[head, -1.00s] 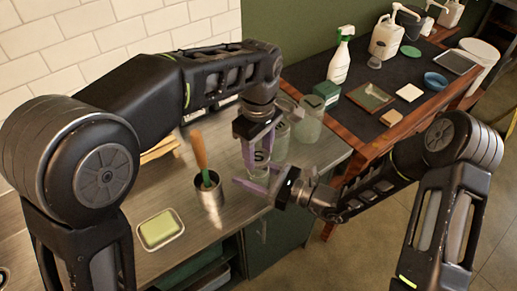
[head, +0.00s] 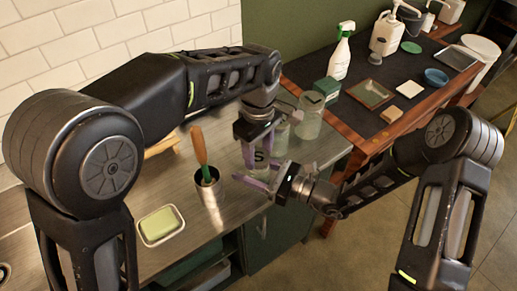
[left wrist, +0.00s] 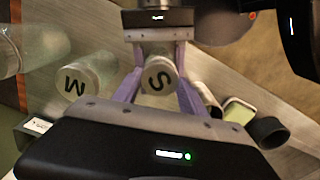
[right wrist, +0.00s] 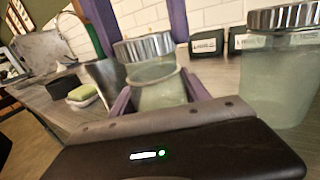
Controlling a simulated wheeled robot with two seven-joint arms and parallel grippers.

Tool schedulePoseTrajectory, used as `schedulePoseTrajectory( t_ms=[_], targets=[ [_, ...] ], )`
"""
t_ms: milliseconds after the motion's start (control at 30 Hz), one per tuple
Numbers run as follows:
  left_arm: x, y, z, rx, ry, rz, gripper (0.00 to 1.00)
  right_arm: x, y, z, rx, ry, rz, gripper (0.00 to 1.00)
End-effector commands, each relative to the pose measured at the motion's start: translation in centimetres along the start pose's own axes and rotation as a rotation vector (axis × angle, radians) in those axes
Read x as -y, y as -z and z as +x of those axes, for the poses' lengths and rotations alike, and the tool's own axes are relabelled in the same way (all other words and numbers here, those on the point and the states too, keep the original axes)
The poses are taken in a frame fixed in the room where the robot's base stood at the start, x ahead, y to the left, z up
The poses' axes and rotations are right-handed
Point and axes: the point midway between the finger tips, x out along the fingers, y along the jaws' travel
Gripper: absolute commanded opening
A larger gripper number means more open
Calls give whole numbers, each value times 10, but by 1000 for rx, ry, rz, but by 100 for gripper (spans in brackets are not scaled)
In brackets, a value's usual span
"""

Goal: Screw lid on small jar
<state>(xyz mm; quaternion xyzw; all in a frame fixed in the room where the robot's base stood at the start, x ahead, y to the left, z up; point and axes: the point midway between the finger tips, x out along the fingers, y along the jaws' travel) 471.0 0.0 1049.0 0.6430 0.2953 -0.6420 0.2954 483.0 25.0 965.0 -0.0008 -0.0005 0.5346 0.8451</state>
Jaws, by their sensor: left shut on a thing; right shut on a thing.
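The small jar (right wrist: 158,92) is a translucent pale-green jar standing upright. Its silvery lid (right wrist: 145,47) sits on top of it and bears a black S, seen in the left wrist view (left wrist: 158,80). My left gripper (head: 258,150) reaches down from above with its purple fingers on either side of the lid, shut on it. My right gripper (head: 262,183) comes in low from the right and is shut on the jar's body. In the head view the arms and fingers hide part of the jar. I cannot tell how tightly the lid is seated.
A jar with an M lid (left wrist: 75,85) stands close to the small jar. Another jar (head: 309,116) stands behind. A spray bottle (head: 340,60) stands on the dark table.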

Motion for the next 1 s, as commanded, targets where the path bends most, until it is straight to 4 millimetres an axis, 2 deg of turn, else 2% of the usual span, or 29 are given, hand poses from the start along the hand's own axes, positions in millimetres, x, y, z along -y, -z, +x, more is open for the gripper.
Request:
schedulePoseTrajectory(
  t_ms=[600, 1000],
  targets=[
    [0, 0, 0, 0, 1, 0, 12, 0, 0, 0, 0, 0, 0, 0],
    [0, 0, 7, 0, 2, 1, 12, 0, 0, 0, 0, 0, 0, 0]
  ],
)
